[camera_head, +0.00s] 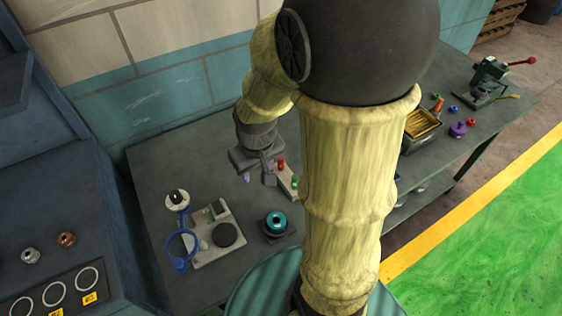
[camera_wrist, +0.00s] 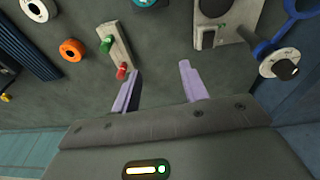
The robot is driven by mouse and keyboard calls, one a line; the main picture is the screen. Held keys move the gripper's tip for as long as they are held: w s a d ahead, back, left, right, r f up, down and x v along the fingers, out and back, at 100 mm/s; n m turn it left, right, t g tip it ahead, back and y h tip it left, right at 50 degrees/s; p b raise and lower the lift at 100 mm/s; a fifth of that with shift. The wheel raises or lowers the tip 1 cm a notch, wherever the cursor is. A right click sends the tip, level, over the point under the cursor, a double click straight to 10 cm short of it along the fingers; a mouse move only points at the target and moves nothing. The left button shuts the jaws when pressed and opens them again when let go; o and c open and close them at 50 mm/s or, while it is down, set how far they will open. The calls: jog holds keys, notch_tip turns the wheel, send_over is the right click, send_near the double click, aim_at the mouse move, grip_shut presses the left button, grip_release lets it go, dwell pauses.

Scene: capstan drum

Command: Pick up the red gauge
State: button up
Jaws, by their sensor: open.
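A small red gauge (camera_head: 281,162) stands at one end of a pale block (camera_head: 286,180), with a green piece (camera_head: 295,182) at the other end. In the wrist view the red gauge (camera_wrist: 122,71) shows just left of the left fingertip, outside the gap between the fingers. The green piece (camera_wrist: 109,44) is farther along the same block (camera_wrist: 117,46). My gripper (camera_head: 258,179) is over the bench beside the block, fingers pointing down. In the wrist view my gripper (camera_wrist: 160,70) has its lilac fingers apart with nothing between them.
A pale fixture plate (camera_head: 222,236) with a dark disc, a blue ring (camera_head: 182,246) and a teal round part (camera_head: 277,223) are on the bench. An orange ring (camera_wrist: 72,50) shows in the wrist view.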

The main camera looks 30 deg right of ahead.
jog(key=w+d+r+n+g+p, duration=0.1)
jog(key=w+d+r+p, duration=0.2)
jog(key=w+d, duration=0.2)
jog(key=n+g+p, duration=0.1)
jog(key=n+p, duration=0.1)
jog(key=p, duration=0.1)
send_over(281, 159)
jog(key=shift+s, duration=0.15)
jog(key=shift+f, duration=0.1)
notch_tip(281, 159, down, 12)
jog(key=shift+f+p, duration=0.1)
jog(key=shift+p, duration=0.95)
